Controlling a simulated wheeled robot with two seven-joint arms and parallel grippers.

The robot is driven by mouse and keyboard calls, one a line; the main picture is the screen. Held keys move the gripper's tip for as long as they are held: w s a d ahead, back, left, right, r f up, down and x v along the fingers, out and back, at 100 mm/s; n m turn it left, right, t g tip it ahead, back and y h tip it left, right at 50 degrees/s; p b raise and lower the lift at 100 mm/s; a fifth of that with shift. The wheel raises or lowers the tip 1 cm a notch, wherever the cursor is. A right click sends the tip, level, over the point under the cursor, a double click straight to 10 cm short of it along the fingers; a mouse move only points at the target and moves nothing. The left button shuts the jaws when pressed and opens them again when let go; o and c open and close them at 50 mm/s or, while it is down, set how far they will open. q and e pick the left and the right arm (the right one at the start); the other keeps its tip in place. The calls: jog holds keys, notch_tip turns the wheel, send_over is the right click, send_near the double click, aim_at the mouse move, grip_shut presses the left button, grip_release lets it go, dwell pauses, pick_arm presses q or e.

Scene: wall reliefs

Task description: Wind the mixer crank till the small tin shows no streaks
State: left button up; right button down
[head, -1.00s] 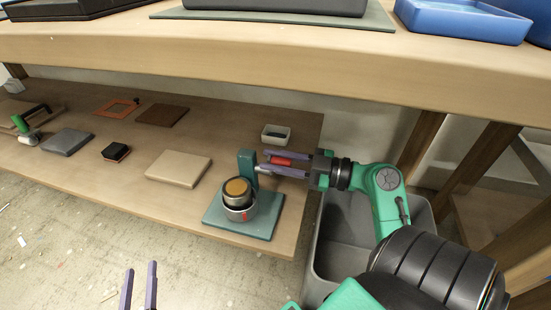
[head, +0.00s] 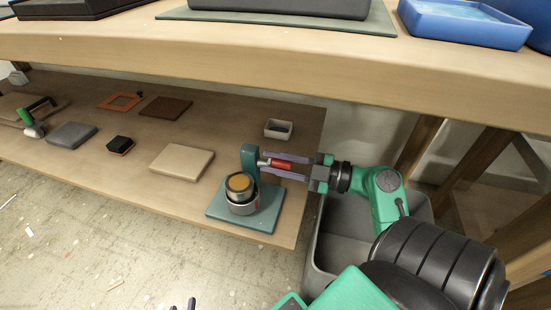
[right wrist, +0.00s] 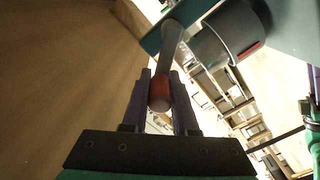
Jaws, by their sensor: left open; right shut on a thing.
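The mixer (head: 249,160) is a teal stand on a square teal base on the lower shelf, right of centre in the head view. The small tin (head: 240,186) sits in its grey holder, which bears a red mark; its top looks ochre, and streaks are too small to tell. The crank's red handle (head: 294,165) points right from the stand. My right gripper (head: 283,165) is shut on this handle; the handle also shows between the fingers in the right wrist view (right wrist: 159,93). My left gripper (head: 183,304) is open and empty at the bottom edge, mostly out of view.
A small grey-white box (head: 278,129) stands behind the mixer. A beige slab (head: 182,161) lies to its left, with a dark block (head: 120,145) and other flat pieces further left. The upper shelf (head: 300,65) overhangs. A grey bin (head: 325,245) stands below my right arm.

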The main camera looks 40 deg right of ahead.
jog(key=c, duration=0.7)
grip_release()
jog(key=shift+d, duration=0.1)
jog(key=p+v, duration=0.2)
jog(key=v, duration=1.2)
jog(key=shift+s+d, duration=0.1)
jog(key=shift+s, duration=0.15)
